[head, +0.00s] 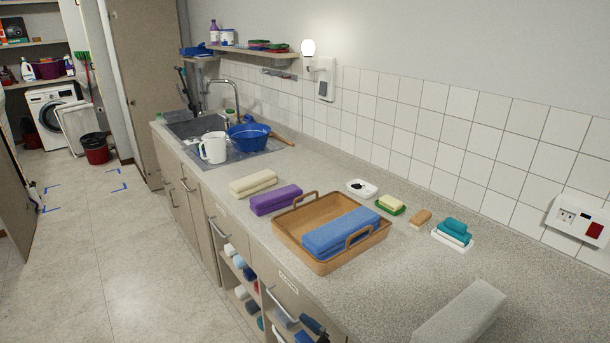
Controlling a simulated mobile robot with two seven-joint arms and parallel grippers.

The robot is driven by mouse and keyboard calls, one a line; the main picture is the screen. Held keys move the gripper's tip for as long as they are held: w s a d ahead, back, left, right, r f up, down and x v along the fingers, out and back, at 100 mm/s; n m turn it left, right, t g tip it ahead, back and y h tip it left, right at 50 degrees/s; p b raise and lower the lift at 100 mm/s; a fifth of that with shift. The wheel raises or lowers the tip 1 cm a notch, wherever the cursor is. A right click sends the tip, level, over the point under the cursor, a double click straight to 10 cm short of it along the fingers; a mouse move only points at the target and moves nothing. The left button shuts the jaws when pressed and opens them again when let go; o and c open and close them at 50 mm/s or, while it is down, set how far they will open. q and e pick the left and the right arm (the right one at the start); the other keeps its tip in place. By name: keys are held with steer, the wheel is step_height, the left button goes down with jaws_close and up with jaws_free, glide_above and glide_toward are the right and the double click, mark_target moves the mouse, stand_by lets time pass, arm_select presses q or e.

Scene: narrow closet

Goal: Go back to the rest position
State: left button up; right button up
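Neither of my grippers shows in the head view, and I cannot see whether they hold anything. A wooden tray (291,249) with two handles stands on the speckled grey counter (375,310). A folded blue towel (340,231) lies in the tray. A folded purple towel (275,200) and a cream towel (253,183) lie behind the tray, towards the sink. A grey block-like thing (462,314), perhaps a folded towel, lies at the bottom right, partly cut off by the frame.
Several sponges and soaps (420,218) lie along the tiled wall. A white jug (213,148) and blue basin (249,137) stand by the sink (197,126). Open shelves (245,282) sit below the counter. The floor (125,260) at left is clear; a red bin (96,152) stands farther back.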

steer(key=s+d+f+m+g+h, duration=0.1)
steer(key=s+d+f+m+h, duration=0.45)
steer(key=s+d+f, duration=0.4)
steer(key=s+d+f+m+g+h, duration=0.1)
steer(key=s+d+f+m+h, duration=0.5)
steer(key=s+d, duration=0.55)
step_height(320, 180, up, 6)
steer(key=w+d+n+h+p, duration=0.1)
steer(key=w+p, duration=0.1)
steer(key=p, duration=0.4)
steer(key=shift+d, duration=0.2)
